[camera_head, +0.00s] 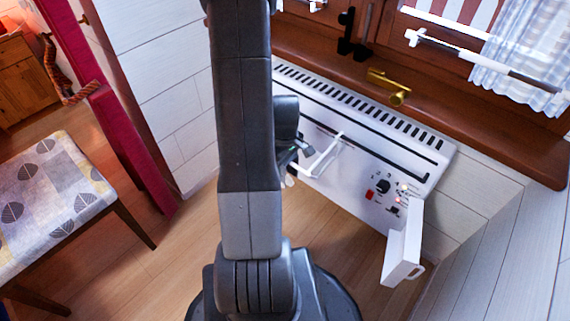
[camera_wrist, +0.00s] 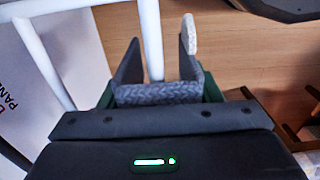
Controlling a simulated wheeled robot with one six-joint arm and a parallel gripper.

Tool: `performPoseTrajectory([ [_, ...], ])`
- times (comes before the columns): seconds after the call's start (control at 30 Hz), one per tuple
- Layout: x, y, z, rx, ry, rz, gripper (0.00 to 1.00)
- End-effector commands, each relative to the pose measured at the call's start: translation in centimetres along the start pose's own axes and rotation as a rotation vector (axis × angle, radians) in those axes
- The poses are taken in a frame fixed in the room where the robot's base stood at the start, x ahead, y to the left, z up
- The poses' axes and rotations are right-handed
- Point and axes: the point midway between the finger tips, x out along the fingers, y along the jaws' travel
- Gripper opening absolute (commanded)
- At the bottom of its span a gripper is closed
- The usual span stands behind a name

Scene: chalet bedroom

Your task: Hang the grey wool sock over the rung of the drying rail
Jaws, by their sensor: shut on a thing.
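The grey wool sock (camera_wrist: 165,92) is held in my gripper (camera_wrist: 160,95) in the wrist view. Its knitted middle lies between dark green fingers, and two grey flaps reach forward, the right one with a pale tip. The white drying rail (camera_head: 322,160) stands out from the heater panel in the head view. In the wrist view one white bar of the rail (camera_wrist: 150,38) runs between the two flaps to the sock's middle. I cannot tell whether the sock touches it. In the head view my arm hides most of the gripper and sock.
The white heater panel (camera_head: 350,125) has a control knob and an open white flap (camera_head: 403,250) at right. A wooden sill (camera_head: 430,100) with a brass object (camera_head: 388,86) runs above. A patterned stool (camera_head: 48,190) stands at left. Wooden floor between is clear.

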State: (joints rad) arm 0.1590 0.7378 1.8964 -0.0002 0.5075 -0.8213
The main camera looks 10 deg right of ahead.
Motion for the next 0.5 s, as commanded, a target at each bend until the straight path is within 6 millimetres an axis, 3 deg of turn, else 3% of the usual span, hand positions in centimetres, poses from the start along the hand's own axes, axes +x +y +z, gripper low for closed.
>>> performPoseTrajectory([
  [0.03,0.00,0.00,0.00,0.000,0.000,0.000,0.35],
  [0.07,0.00,0.00,0.00,0.000,0.000,0.000,0.64],
  [0.17,0.00,0.00,0.00,0.000,0.000,0.000,0.83],
  [0.5,-0.36,0.01,-0.01,0.000,0.000,0.000,0.83],
])
